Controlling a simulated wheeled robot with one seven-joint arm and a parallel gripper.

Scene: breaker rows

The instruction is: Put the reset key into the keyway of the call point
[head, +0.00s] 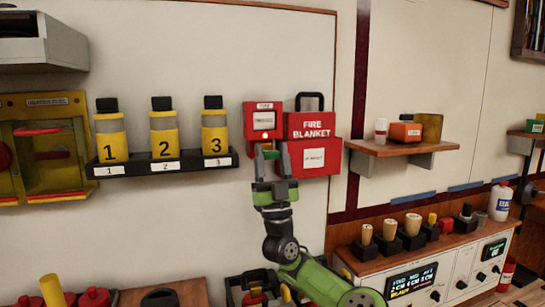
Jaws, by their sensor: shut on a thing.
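The call point (263,107) is a small red box on the white wall panel, with a pale window and a lit orange spot low on its front. My gripper (266,151) is raised in front of the wall, with its fingertips at the lower edge of the call point in the picture. It is shut on the reset key, which is too small and too covered by the fingers to make out. The keyway is not clear to see. I cannot tell whether the key touches the call point or is apart from it.
A red fire blanket box (312,125) hangs close to the right of the call point. A black shelf (130,169) with three yellow numbered bottles is to the left. A wooden shelf (440,149) is further right. A console (430,258) stands at lower right.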

